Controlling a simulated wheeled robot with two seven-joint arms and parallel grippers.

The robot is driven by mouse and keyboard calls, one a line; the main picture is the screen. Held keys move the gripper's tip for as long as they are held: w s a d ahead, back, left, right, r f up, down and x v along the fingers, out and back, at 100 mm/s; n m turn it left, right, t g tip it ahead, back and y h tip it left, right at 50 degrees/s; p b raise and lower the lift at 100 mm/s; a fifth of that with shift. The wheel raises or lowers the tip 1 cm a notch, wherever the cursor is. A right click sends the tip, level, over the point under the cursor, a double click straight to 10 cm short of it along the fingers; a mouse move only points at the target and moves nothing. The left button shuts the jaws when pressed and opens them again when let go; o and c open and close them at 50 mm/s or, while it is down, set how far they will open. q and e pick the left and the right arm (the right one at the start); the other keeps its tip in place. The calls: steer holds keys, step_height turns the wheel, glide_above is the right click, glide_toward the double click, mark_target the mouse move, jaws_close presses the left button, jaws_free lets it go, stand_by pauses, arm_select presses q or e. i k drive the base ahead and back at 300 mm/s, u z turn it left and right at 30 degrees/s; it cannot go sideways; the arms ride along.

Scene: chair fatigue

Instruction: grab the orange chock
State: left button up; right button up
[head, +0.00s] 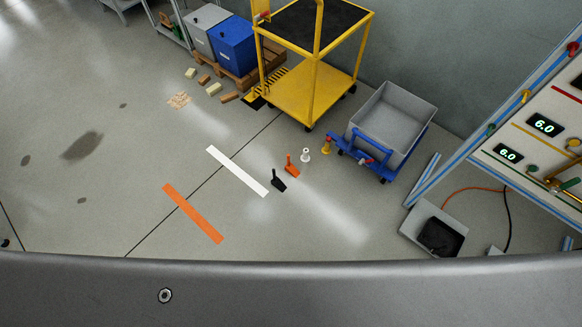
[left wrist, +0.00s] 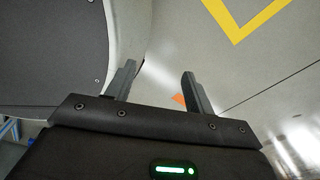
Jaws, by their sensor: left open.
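The orange chock (head: 292,168) stands on the grey floor in the head view, beside a similar black chock (head: 278,182). My left gripper (left wrist: 158,70) shows only in the left wrist view. Its two fingers are apart with nothing between them but floor behind. A small orange patch (left wrist: 179,99) shows behind the right finger; I cannot tell whether it is floor marking or the chock. Neither gripper shows in the head view.
White (head: 236,170) and orange (head: 192,212) stripes mark the floor. A yellow cart (head: 308,92), a blue-framed grey bin trolley (head: 388,118) and a panel with displays (head: 540,130) stand behind and right. Small white (head: 305,156) and yellow (head: 326,146) pieces stand near the chocks.

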mark_target(290, 169)
steer(key=u, duration=2.2)
steer(key=k, duration=1.5)
steer(key=z, duration=2.35)
steer(key=i, duration=0.5)
steer(key=z, duration=0.05)
